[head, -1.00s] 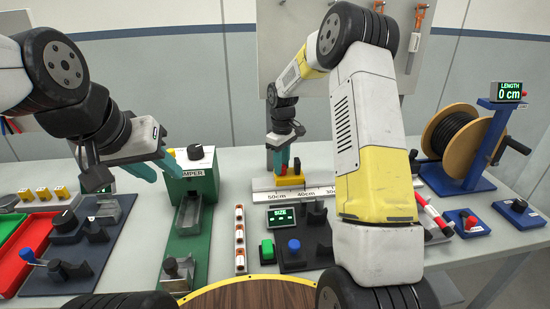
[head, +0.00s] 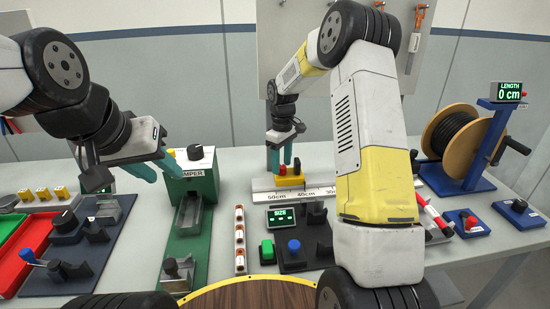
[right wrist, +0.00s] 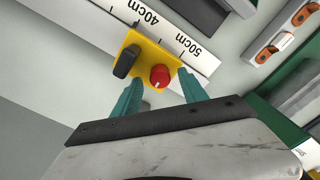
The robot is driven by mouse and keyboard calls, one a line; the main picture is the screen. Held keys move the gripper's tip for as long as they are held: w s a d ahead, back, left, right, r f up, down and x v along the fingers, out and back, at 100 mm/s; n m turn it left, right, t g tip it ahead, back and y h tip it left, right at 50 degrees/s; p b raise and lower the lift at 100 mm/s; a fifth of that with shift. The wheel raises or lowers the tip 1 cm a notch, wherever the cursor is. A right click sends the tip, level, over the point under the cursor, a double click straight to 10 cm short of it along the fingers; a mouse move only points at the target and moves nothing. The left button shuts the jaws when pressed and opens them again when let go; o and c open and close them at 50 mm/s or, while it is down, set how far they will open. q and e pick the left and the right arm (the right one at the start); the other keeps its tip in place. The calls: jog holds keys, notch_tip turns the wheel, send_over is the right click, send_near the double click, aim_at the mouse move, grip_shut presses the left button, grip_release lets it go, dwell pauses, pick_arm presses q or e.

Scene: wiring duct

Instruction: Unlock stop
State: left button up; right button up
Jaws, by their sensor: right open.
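The stop is a yellow block (right wrist: 146,58) with a red knob (right wrist: 160,76) and a black lever (right wrist: 126,61). It sits on the white ruler rail (right wrist: 78,15), between the 40cm and 50cm marks. In the head view the yellow stop (head: 290,182) lies just below my right gripper (head: 282,168). My right gripper also shows in the right wrist view (right wrist: 160,92), with its teal fingers apart on either side of the red knob and nothing between them gripped. My left gripper (head: 160,165) is beside the green crimper's top; its fingers are partly hidden.
The green crimper (head: 195,187) stands at left centre. A size display box (head: 281,217) with green and blue buttons is in front of the rail. A cable spool (head: 462,143) stands at the right. My right arm hides part of the table.

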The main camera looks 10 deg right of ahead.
aim_at(282, 166)
notch_tip(282, 166, up, 7)
jog(key=shift+f, duration=0.1)
dwell(0.4)
jog(key=s+d+r+m+t, duration=0.1)
jog(key=s+r+m+t, duration=0.25)
jog(key=s+r, duration=1)
jog(key=s+m+t+y, duration=0.2)
jog(key=s+m, duration=0.3)
jog(key=s, duration=1.3)
jog(key=shift+s+r+t, duration=0.3)
jog(key=shift+r+t, duration=0.05)
jog(key=shift+r, duration=0.1)
